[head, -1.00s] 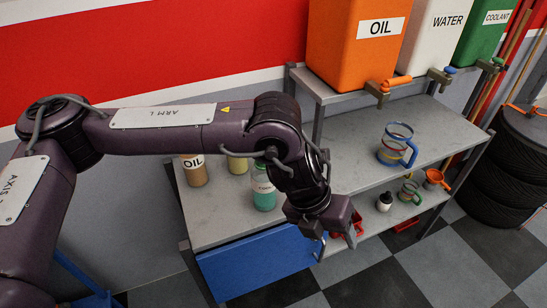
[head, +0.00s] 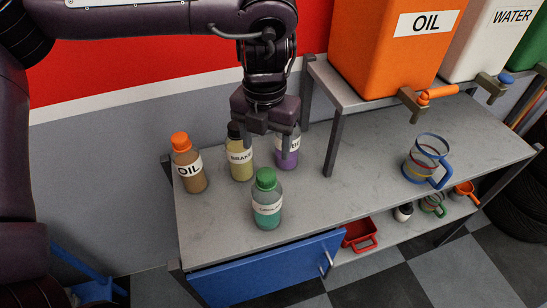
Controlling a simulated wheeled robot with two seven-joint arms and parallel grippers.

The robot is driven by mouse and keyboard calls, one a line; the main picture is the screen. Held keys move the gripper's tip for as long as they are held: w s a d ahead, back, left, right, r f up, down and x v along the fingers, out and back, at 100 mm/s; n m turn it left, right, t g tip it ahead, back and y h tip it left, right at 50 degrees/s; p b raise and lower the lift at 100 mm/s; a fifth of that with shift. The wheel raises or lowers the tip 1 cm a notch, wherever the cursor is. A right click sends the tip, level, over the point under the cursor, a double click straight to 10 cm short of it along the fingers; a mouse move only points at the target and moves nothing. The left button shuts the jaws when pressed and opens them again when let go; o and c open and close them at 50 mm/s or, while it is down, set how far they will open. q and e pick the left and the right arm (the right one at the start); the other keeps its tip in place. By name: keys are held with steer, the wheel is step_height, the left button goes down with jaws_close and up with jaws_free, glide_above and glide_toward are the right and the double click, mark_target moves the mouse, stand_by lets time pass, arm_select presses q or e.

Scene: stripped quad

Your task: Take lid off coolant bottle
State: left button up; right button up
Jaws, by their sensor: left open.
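The coolant bottle (head: 267,206) stands upright on the grey bench top, with teal-green liquid, a white label too small to read and a green lid (head: 265,178) on it. My left gripper (head: 264,145) is open and points down, above and behind the coolant bottle in the picture, in front of the brake bottle and the purple bottle. It partly hides both of them. I cannot tell its exact height above the bench. My right gripper is not in view.
An oil bottle (head: 188,167), a brake bottle (head: 240,160) and a purple bottle (head: 288,150) stand close by. A raised shelf post (head: 334,150) is to the right, under the orange oil tank (head: 385,45). A blue-rimmed jug (head: 425,160) stands further right. A blue drawer (head: 265,270) is below.

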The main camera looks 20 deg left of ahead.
mark_target(266, 173)
arm_select(q)
steer(key=shift+s+f, duration=0.2)
steer(key=shift+f, duration=0.15)
steer(key=shift+s+f+p, duration=0.35)
steer(key=shift+f+p, duration=0.1)
steer(key=shift+f, duration=0.15)
steer(key=shift+s+f+p, duration=0.35)
steer(key=shift+f+p, duration=0.1)
steer(key=shift+f, duration=0.15)
steer(key=f, duration=0.2)
steer(key=f+p, duration=0.1)
steer(key=shift+w+d, duration=0.1)
steer(key=shift+w, duration=0.15)
steer(key=shift+f, duration=0.5)
steer(key=c, duration=0.9)
steer(key=shift+c, duration=0.7)
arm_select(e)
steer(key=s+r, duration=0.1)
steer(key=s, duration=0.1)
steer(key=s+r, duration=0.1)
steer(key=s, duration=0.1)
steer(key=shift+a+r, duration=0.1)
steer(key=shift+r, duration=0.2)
arm_select(q)
steer(key=shift+r, duration=0.1)
